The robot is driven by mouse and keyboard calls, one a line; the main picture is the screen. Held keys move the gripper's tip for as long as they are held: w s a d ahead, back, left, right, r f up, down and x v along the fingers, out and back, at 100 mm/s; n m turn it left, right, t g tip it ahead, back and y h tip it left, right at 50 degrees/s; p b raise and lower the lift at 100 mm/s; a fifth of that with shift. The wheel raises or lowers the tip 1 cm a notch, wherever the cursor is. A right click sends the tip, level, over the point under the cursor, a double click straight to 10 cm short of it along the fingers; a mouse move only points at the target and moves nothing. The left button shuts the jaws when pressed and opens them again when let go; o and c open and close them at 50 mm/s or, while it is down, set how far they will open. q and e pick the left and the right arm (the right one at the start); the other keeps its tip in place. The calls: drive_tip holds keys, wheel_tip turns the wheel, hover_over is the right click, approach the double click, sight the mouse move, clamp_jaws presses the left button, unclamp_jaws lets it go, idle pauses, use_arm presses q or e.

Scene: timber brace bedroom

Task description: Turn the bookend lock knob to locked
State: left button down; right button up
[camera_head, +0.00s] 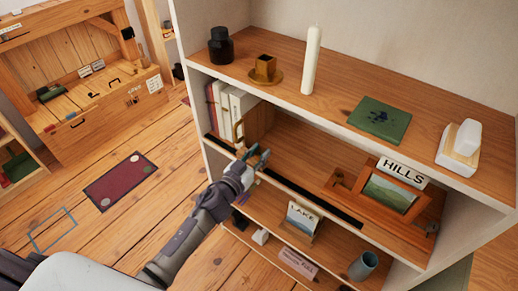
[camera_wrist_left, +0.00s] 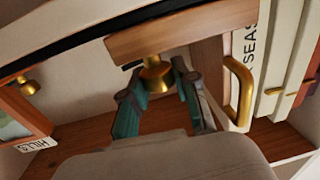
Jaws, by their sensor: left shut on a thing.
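The brass bookend lock knob (camera_wrist_left: 155,76) sits on a wooden rail or block (camera_wrist_left: 160,40) in the left wrist view. My left gripper (camera_head: 258,160) reaches the middle shelf's front edge from below in the head view. In the wrist view its teal fingers are on both sides of the knob, shut on it. The wooden bookend (camera_head: 258,122) stands beside the books, with a brass handle (camera_head: 238,131) on it; the handle (camera_wrist_left: 240,95) is just right of the fingers in the wrist view. The knob is hidden in the head view. My right gripper is not in view.
Upright books (camera_head: 222,100) stand left of the bookend. A framed HILLS picture (camera_head: 388,193) stands farther right on that shelf. Above are a candle (camera_head: 312,62), a green book (camera_head: 380,119) and a dark jar (camera_head: 221,48). A LAKE picture (camera_head: 302,219) and a cup (camera_head: 363,265) are below.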

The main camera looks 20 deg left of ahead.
use_arm(q)
drive_tip(key=m+h, duration=0.1)
drive_tip(key=m+g+h+p, duration=0.1)
drive_tip(key=shift+w+a+r+h, duration=0.1)
drive_tip(key=shift+a+r+h, duration=0.1)
drive_tip(key=shift+h, duration=0.2)
drive_tip(key=m+g+h, duration=0.1)
drive_tip(key=h, duration=0.1)
drive_tip(key=shift+f+m+g+h, duration=0.1)
drive_tip(key=shift+m+g+h, duration=0.2)
drive_tip(key=shift+m, duration=0.1)
drive_tip(key=m+g+h+b, duration=0.1)
drive_tip(key=m+g+h, duration=0.1)
drive_tip(key=shift+f+g+h, duration=0.15)
drive_tip(key=shift+g+h, duration=0.15)
drive_tip(key=shift+h, duration=0.1)
drive_tip(key=shift+d+m+g+h+b, duration=0.1)
drive_tip(key=shift+m+g+h+b, duration=0.95)
drive_tip(key=shift+m+g, duration=0.25)
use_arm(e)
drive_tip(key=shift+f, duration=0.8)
use_arm(q)
drive_tip(key=shift+g, duration=0.3)
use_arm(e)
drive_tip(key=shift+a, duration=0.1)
use_arm(q)
drive_tip(key=c, duration=0.9)
unclamp_jaws()
drive_tip(key=shift+d, duration=0.1)
drive_tip(key=shift+o, duration=0.2)
